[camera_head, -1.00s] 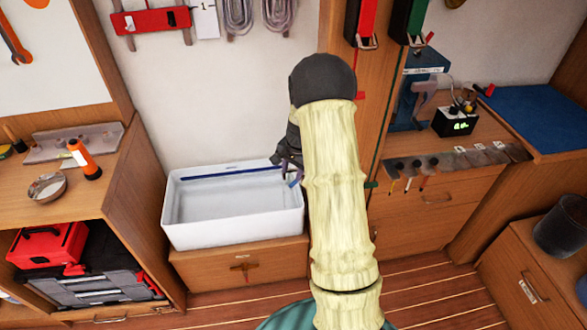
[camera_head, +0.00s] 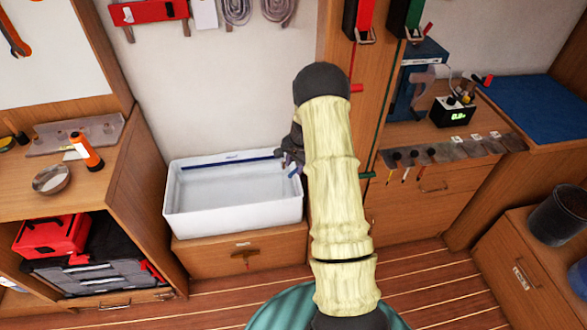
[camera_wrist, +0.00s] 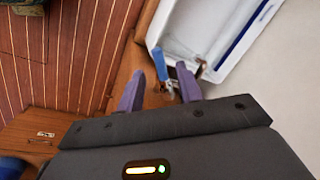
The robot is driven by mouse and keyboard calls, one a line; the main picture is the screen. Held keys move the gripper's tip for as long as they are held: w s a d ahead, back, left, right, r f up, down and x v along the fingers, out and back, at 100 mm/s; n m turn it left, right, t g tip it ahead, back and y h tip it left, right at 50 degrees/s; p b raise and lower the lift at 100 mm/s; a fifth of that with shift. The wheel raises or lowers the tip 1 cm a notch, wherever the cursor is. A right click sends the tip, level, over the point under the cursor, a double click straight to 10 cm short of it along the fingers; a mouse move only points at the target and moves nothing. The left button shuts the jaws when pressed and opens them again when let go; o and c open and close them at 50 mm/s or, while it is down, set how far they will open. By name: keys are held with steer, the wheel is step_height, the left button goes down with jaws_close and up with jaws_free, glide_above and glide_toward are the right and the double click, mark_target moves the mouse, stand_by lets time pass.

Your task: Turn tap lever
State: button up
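The white sink basin (camera_head: 235,212) stands against the wall on a wooden cabinet, left of my arm, and its white rim (camera_wrist: 232,55) shows at the upper right of the wrist view. A small bright blue lever (camera_wrist: 181,70) shows close to my right finger, by a small metal tap part (camera_wrist: 168,86) at the basin's corner. My gripper (camera_wrist: 160,82) has its purple fingers apart, with the tap part between or just beyond them. Contact cannot be made out. In the head view my gripper (camera_head: 287,160) is at the basin's right end, partly hidden by my arm.
A wooden cabinet wall (camera_head: 345,130) rises right of the basin. A workbench at left holds an orange-and-black flashlight (camera_head: 86,150) and a metal bowl (camera_head: 52,180). A red toolbox (camera_head: 50,235) sits below. The striped wooden floor (camera_head: 200,300) is clear in front.

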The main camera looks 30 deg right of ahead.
mark_target(293, 172)
steer(key=shift+w+a+f, duration=0.1)
steer(key=shift+w+f, duration=0.05)
steer(key=shift+f, duration=0.6)
steer(key=shift+w+f, duration=0.1)
steer(key=shift+f, duration=0.65)
jaws_close()
